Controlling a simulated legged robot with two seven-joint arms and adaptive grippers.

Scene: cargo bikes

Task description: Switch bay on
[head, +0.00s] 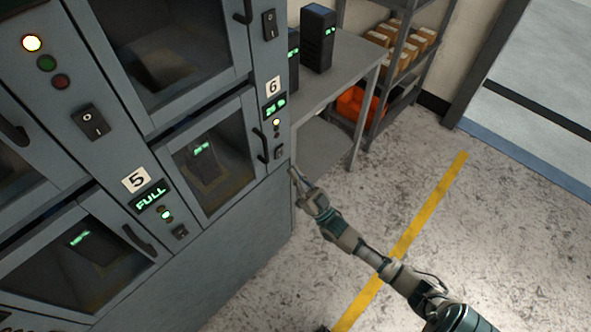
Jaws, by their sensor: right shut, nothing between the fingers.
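The grey cabinet holds several bays with glass doors. Bay 6 has a label (272,86), a green display (274,106), a lit pale yellow lamp (276,122) and a small dark rocker switch (279,152) at the cabinet's right edge. Bay 5, lower left, has a label (136,180), a display reading FULL (150,196), a lit lamp (166,215) and a small switch (180,231). Larger rocker switches show higher up, one at the left (93,122) and one at the top (270,24). My right gripper (294,174) is shut and empty, just below and right of bay 6's switch. My left gripper is out of view.
Dark door handles (261,145) stick out beside the bays. A grey table (340,62) with black battery-like units (317,38) stands behind the cabinet. A shelf of boxes (405,45) is beyond it. The floor with a yellow line (430,209) is open at right.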

